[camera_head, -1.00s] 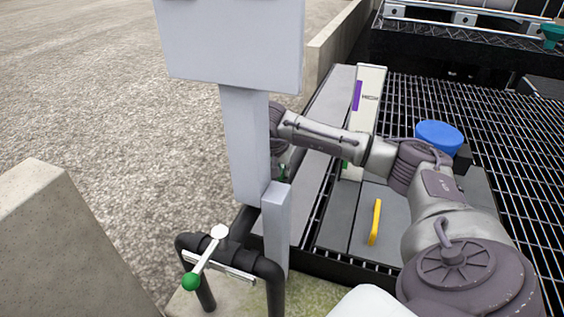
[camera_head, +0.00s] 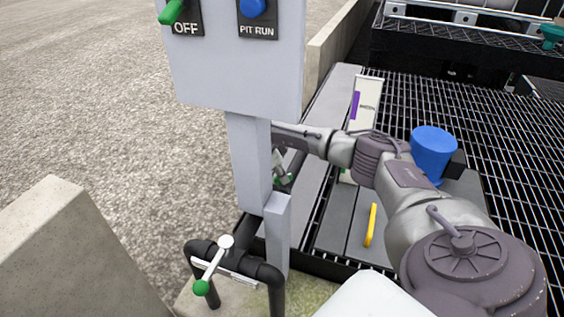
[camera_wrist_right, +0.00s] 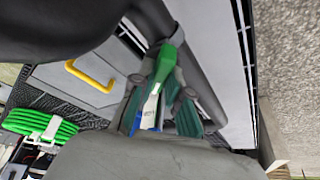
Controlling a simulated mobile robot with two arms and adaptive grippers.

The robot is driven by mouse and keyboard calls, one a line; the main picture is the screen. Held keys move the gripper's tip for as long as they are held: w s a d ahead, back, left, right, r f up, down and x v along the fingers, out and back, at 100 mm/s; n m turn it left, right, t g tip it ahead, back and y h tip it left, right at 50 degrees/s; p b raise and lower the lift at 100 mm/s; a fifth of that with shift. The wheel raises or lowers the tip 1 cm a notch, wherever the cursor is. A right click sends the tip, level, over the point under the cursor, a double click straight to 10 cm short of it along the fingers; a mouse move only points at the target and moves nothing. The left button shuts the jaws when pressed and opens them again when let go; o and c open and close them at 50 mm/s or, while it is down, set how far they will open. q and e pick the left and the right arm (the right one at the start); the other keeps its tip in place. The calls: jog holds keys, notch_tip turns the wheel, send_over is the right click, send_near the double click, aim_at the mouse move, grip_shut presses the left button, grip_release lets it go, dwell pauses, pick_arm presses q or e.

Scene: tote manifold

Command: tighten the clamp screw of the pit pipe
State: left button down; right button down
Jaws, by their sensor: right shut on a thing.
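My right gripper (camera_wrist_right: 160,90) is shut on a green-handled piece (camera_wrist_right: 166,62), seen in the right wrist view beside a dark pipe (camera_wrist_right: 203,85). I take this piece to be the clamp screw; its full shape is hidden by the fingers. A white and blue part (camera_wrist_right: 150,108) shows between the fingers. In the head view the right gripper (camera_head: 282,172) is partly hidden behind the grey post, with a bit of green at its tip. My left gripper is in neither view.
A grey control box (camera_head: 240,65) on a post (camera_head: 250,165) stands before the arm. A black pipe with a green-knobbed lever (camera_head: 201,287) is at the front. A blue bucket (camera_head: 433,150), a yellow handle (camera_head: 371,225) and a white purple-marked board (camera_head: 366,100) are by the grating.

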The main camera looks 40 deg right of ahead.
jog(key=m+g, duration=0.1)
jog(key=m, duration=0.2)
jog(key=shift+w+r+m+y+p, duration=0.1)
jog(key=shift+w+m+y+p, duration=0.05)
jog(key=shift+m+y+p, duration=0.2)
jog(key=shift+m+g+y, duration=0.25)
jog(key=shift+m+g, duration=0.05)
jog(key=shift+m, duration=0.45)
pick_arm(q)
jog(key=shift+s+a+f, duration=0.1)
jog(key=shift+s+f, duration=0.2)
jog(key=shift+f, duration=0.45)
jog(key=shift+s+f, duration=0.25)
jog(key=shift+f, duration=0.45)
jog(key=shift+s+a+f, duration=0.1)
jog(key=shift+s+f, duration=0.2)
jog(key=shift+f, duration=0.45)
pick_arm(e)
jog(key=shift+d+m+y, duration=0.1)
jog(key=shift+m+y, duration=0.3)
jog(key=shift+m, duration=0.8)
jog(key=shift+m+g, duration=0.3)
jog(key=c, duration=1.1)
grip_release()
jog(key=shift+c, duration=0.2)
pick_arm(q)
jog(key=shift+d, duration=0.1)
